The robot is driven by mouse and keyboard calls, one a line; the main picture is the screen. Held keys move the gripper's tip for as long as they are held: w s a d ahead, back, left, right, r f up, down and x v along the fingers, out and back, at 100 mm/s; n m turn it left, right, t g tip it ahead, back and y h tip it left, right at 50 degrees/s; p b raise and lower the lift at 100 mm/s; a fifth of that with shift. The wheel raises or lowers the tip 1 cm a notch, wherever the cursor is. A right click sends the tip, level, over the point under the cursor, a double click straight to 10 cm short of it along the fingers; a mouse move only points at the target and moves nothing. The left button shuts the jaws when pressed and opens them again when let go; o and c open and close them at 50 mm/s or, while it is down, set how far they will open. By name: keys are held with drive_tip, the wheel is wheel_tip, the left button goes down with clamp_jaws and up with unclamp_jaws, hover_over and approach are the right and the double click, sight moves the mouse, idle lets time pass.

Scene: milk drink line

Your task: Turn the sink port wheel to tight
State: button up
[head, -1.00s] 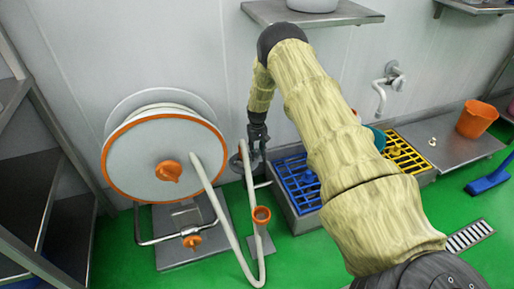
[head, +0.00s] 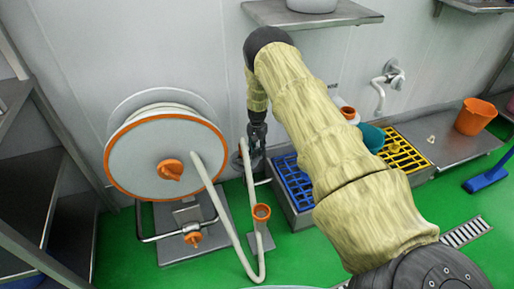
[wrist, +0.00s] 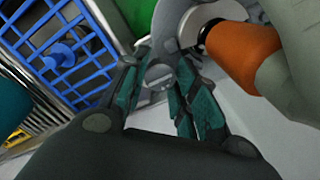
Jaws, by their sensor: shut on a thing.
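The sink port wheel seems to be the grey round part in the wrist view (wrist: 168,22), beside an orange hose end (wrist: 240,52). In the head view a grey rim (head: 237,160) shows behind the pale hose, left of the sink. My gripper (head: 257,146) points down there, partly covered by the hose. In the wrist view my gripper (wrist: 162,72) has its teal-padded fingers closed in on the near edge of the grey part. Much of the wheel is out of frame or hidden, so its turn angle cannot be told.
A hose reel (head: 168,160) stands left, its hose (head: 225,225) looping in front of my gripper. An orange cup-like fitting (head: 261,212) sits low beside it. Blue (head: 293,184) and yellow (head: 405,153) grates lie right. The green floor ahead is mostly clear.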

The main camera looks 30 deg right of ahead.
sight(257, 148)
drive_tip(key=shift+m, duration=0.3)
drive_tip(key=o, duration=1)
drive_tip(key=shift+r, duration=0.1)
wheel_tip(257, 148, up, 12)
drive_tip(key=shift+f, duration=0.1)
idle(0.6)
